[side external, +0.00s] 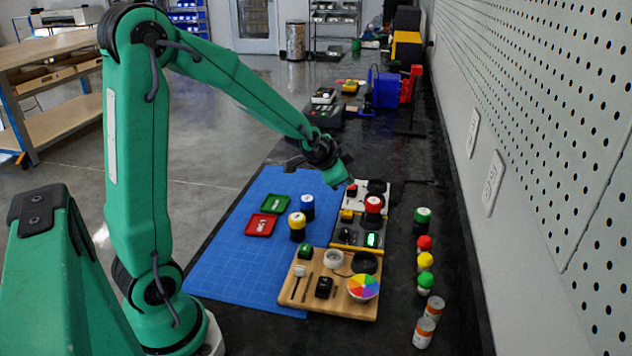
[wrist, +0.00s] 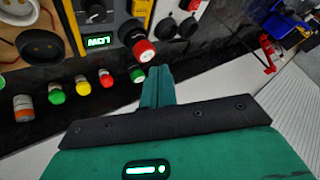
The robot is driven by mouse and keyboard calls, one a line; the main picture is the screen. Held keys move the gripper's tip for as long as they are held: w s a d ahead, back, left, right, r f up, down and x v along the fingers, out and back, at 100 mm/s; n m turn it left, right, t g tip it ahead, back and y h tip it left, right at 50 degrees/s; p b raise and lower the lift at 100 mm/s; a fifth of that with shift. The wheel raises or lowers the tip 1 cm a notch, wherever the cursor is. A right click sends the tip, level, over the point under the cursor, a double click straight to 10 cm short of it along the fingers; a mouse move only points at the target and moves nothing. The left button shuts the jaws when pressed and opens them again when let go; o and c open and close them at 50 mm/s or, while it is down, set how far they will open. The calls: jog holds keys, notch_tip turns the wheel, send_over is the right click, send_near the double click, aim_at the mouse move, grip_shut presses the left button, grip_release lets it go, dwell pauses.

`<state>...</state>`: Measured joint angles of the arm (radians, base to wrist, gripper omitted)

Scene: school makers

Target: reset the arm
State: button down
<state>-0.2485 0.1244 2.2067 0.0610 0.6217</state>
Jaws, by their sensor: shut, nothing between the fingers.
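My green arm reaches from the left of the side external view over the dark bench. My gripper (side external: 340,174) is above the bench near the far end of the blue mat (side external: 240,236). In the wrist view my gripper (wrist: 157,74) is shut, its green fingers together with nothing between them. A red-topped jar (wrist: 144,50) lies beyond the fingers in that view. The same red-topped jar (side external: 373,206) stands on the panel of devices in the side external view, below and right of my gripper.
A wooden board (side external: 313,304) with small tools and a colour wheel (side external: 363,287) lies in front. Red (side external: 261,225) and green (side external: 275,203) trays and two jars sit on the mat. Several coloured-lid jars (side external: 425,260) line the right, near the pegboard wall (side external: 560,110).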

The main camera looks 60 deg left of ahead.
jog(key=s+d+r+n+g, duration=0.1)
jog(key=s+d+r, duration=0.2)
jog(key=s, duration=0.5)
jog(key=s+d+r+n+g+h, duration=0.1)
jog(key=s+d+r, duration=0.1)
jog(key=s+d, duration=0.2)
jog(key=s+d+r+n+h, duration=0.1)
jog(key=s+d+r+n, duration=0.1)
jog(key=s, duration=0.9)
jog(key=d+r, duration=0.1)
jog(key=d, duration=0.1)
jog(key=shift+s+d+r+g, duration=0.3)
jog(key=shift+d+g, duration=0.05)
jog(key=shift+g, duration=0.05)
